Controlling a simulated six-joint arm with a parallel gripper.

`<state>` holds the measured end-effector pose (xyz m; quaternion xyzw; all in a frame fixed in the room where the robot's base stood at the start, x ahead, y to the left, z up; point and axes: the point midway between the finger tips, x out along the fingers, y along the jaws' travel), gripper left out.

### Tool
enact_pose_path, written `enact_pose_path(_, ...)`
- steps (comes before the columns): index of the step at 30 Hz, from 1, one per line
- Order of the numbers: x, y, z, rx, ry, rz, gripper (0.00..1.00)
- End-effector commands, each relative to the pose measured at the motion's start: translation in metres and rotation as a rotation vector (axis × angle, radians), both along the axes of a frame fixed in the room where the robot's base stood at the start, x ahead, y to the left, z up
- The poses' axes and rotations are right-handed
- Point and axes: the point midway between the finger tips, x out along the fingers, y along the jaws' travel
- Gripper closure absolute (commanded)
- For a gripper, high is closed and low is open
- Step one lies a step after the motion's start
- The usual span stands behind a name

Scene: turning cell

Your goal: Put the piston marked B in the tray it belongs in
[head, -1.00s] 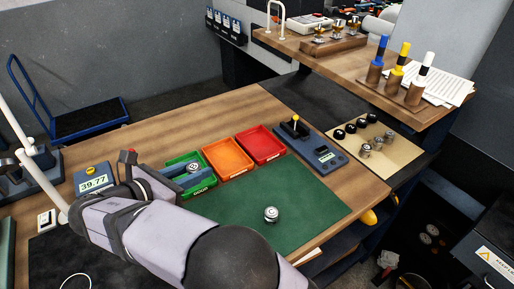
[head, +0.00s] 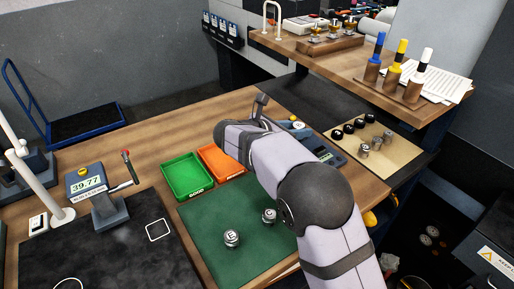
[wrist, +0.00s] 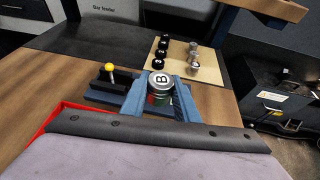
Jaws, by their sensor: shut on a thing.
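The piston marked B (wrist: 160,80) is a silver cylinder held upright between the blue fingers of my gripper (wrist: 160,92). Its top also shows past my arm in the head view (head: 298,125). My gripper is over the back right of the bench, by the blue device with a yellow-knobbed lever (wrist: 110,76). The green tray (head: 187,180), with lettering on its front, looks empty. The orange tray (head: 220,161) is beside it, partly hidden by my arm. The red tray shows only as an edge in the wrist view (wrist: 50,122).
A piston marked E (head: 232,238) and another piston (head: 269,216) stand on the green mat (head: 205,215). A gauge reading 39.77 (head: 86,185) stands at left. Black and silver parts lie on a beige board (head: 378,150) at right. Bare wood lies behind the trays.

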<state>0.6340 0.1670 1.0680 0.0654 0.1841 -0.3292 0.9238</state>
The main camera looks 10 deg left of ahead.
Motion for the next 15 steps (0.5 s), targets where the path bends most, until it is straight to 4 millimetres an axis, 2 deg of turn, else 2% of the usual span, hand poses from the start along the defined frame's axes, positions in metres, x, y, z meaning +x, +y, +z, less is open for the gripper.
enact_pose_path(9,0.032,0.062,-0.005,0.001,-0.001,0.303,1.00)
enact_pose_path(15,0.041,0.098,-0.011,0.000,0.001,0.468,1.00)
